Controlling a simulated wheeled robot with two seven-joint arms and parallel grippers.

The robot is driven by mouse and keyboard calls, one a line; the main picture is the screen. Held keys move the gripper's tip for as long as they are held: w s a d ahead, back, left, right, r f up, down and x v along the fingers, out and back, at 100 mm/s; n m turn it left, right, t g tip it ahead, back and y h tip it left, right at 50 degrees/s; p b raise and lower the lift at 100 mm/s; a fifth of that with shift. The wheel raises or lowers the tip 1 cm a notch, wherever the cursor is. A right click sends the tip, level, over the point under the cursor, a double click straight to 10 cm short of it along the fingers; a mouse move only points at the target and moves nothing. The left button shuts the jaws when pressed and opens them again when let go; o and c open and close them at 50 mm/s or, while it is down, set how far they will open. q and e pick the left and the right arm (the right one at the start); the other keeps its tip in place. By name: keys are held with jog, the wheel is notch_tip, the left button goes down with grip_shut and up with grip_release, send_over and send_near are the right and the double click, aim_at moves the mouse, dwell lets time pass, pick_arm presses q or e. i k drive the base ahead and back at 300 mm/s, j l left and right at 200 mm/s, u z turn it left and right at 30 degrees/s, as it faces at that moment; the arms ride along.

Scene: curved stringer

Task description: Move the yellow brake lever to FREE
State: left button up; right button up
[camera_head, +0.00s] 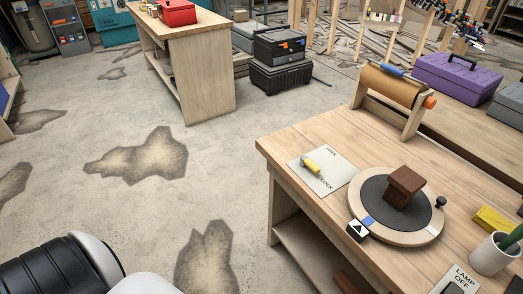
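The yellow brake lever (312,164) lies on a pale plate (334,170) at the near left part of the wooden workbench. The plate has a word at its upper edge that appears to read FREE, and BLOCK at its lower edge. The lever has a grey part at its upper left end. Its yellow end points down and right, nearer to the BLOCK word. Neither of my grippers is in view. A black and white part of mine shows at the bottom left, away from the bench.
A round turntable (425,227) with a brown block (403,187) stands right of the plate. Also on the workbench (290,141) are a paper roll (392,84), a white cup (490,257) and a LAMP OFF plate (458,281). The floor left of the bench is clear.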

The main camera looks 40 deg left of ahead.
aim_at(305, 161)
jog(key=u, duration=0.7)
